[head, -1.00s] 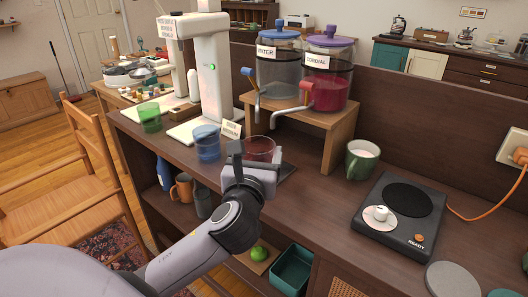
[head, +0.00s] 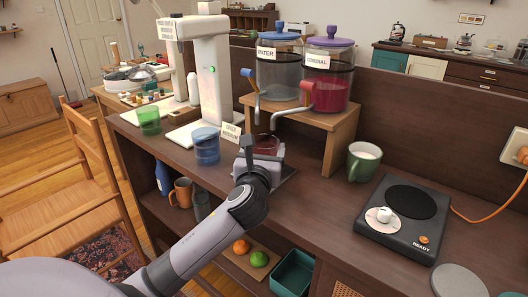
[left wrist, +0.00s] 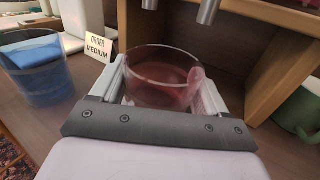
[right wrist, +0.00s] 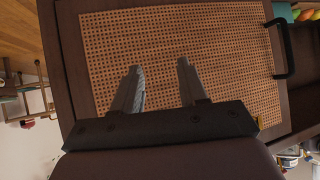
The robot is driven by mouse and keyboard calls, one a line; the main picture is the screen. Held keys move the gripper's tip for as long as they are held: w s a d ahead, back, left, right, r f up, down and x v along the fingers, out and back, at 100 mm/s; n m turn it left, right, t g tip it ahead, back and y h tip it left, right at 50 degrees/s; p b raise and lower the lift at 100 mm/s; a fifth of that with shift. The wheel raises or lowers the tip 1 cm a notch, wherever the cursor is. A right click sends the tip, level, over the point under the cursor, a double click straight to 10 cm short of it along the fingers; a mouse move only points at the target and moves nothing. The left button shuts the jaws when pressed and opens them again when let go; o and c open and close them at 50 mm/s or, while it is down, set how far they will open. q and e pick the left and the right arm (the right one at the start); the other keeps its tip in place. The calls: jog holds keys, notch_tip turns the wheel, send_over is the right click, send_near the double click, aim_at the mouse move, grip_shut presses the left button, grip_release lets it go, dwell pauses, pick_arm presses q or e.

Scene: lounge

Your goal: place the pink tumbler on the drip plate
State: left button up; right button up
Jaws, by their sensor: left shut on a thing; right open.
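The pink tumbler (left wrist: 160,78) is a clear reddish glass, upright between the two fingers of my left gripper (left wrist: 162,92), which is shut on it. In the head view my left gripper (head: 260,158) hides most of the tumbler (head: 266,142), which is in front of the dispenser taps. The drip plate (head: 288,171) looks like a dark flat plate on the counter, mostly hidden behind my gripper. I cannot tell whether the tumbler touches it. My right gripper (right wrist: 160,90) is open and empty, facing a woven cabinet panel (right wrist: 180,50).
A blue tumbler (head: 206,146) and an order card (head: 230,132) stand left of my left gripper. The water (head: 278,75) and cordial (head: 326,80) dispensers stand on a wooden riser (head: 340,142). A green mug (head: 362,164) and a hot plate (head: 378,245) are on the right.

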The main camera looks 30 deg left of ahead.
pick_arm(q)
jog(key=o, duration=1.4)
jog(key=shift+f, duration=0.1)
jog(key=shift+c, duration=0.2)
jog(key=p+v, duration=0.1)
jog(key=v, duration=1)
jog(key=shift+s+d, duration=0.3)
jog(key=shift+s, duration=0.1)
